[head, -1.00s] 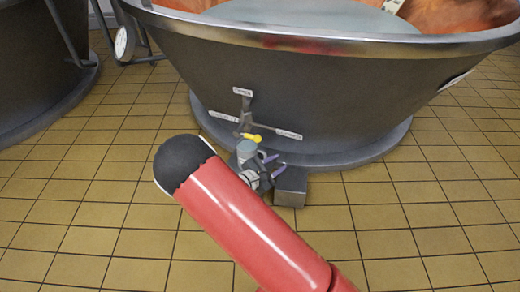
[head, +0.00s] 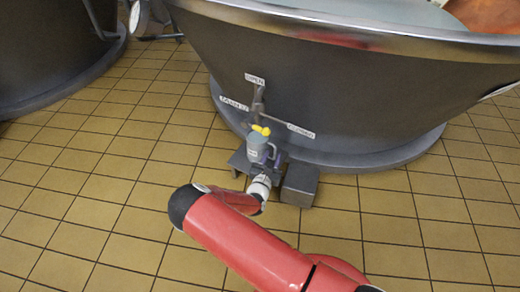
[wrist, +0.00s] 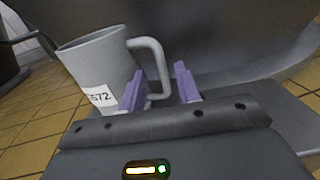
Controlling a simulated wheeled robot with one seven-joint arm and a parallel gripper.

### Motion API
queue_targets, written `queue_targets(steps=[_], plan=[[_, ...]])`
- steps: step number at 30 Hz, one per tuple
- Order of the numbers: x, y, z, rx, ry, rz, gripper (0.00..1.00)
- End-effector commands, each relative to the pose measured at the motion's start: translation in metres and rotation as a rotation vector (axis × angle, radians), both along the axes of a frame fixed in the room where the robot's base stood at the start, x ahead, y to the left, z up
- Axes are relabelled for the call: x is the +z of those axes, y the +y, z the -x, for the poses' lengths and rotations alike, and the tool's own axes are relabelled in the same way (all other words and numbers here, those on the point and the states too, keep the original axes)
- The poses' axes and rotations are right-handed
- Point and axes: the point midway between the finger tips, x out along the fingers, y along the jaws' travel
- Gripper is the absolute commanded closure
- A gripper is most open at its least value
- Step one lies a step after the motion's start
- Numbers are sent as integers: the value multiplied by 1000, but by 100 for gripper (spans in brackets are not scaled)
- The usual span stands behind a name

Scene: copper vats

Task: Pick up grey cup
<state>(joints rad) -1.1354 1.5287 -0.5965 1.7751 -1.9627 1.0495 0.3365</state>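The grey cup (wrist: 98,66) with a white number label and a large handle fills the left of the wrist view. It also shows small in the head view (head: 254,144), at the foot of the big vat. My gripper (wrist: 160,80) has its two purple fingers apart. The cup's handle lies between the fingers in the picture. The left finger overlaps the cup's side; I cannot tell whether it touches. In the head view my gripper (head: 268,157) is just right of the cup.
The large dark vat (head: 340,90) rises right behind the cup, with labels and a yellow-handled valve (head: 261,130). A grey metal block (head: 299,185) stands right of my gripper. A second vat (head: 45,50) is at the left. Tiled floor (head: 90,190) is clear in front.

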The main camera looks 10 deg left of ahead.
Motion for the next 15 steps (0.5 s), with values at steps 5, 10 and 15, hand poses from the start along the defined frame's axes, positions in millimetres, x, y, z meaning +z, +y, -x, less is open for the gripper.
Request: queue_targets(steps=[5, 10, 15], plan=[[-1, -9, -26, -2, -1, -2, 67], [0, -10, -31, -1, 1, 0, 67], [0, -9, -31, -2, 1, -1, 78]])
